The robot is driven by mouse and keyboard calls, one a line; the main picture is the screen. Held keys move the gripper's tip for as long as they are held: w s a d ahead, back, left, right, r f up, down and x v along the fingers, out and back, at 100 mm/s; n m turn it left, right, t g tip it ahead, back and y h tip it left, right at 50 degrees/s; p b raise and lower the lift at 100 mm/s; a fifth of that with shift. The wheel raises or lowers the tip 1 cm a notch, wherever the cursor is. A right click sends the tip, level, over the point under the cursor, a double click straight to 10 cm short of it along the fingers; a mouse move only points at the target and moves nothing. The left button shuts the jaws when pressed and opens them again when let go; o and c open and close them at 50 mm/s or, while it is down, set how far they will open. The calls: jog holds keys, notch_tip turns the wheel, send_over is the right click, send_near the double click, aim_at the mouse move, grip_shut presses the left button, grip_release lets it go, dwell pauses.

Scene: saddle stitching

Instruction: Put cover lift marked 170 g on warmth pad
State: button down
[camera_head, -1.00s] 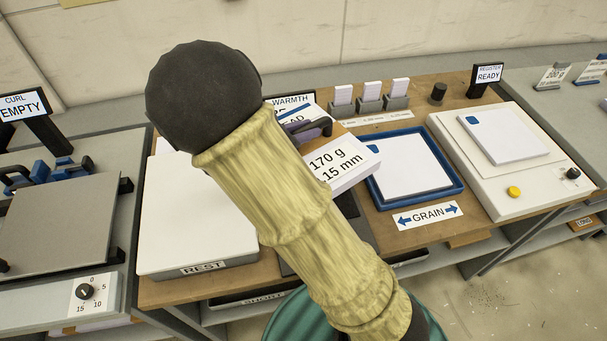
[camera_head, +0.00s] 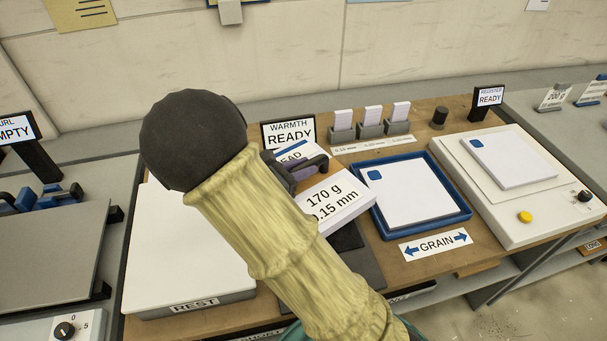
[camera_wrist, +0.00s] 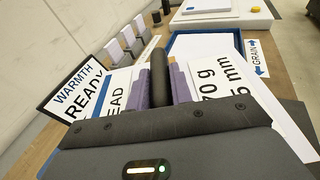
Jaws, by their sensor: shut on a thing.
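The white cover lift marked 170 g, 0.15 mm (camera_head: 335,200) hangs from my gripper (camera_head: 300,170), left of the blue-rimmed tray. In the wrist view my gripper (camera_wrist: 162,85) has its purple fingers closed on the lift's dark upright handle, and the white lift (camera_wrist: 235,85) shows past them. A dark grey surface (camera_head: 362,268), which looks like the warmth pad, lies partly below the lift; my arm and the lift hide much of it. The warmth sign (camera_head: 288,133) behind reads READY. I cannot tell whether the lift touches the pad.
A blue-rimmed tray (camera_head: 466,213) with a white sheet stands close right of the lift. The white REST block (camera_head: 185,245) is on the left. Several card holders (camera_head: 370,130) stand behind. A white register station (camera_head: 510,225) is farther right.

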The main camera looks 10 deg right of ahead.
aim_at(302, 183)
jog(key=shift+f, duration=1.8)
jog(key=shift+f, duration=0.15)
jog(key=shift+f, duration=1.75)
jog(key=shift+f, duration=0.1)
jog(key=c, duration=1.3)
grip_release()
jog(key=shift+f, duration=0.1)
jog(key=shift+o, duration=0.2)
jog(key=b+v, duration=0.1)
jog(key=v, duration=1.1)
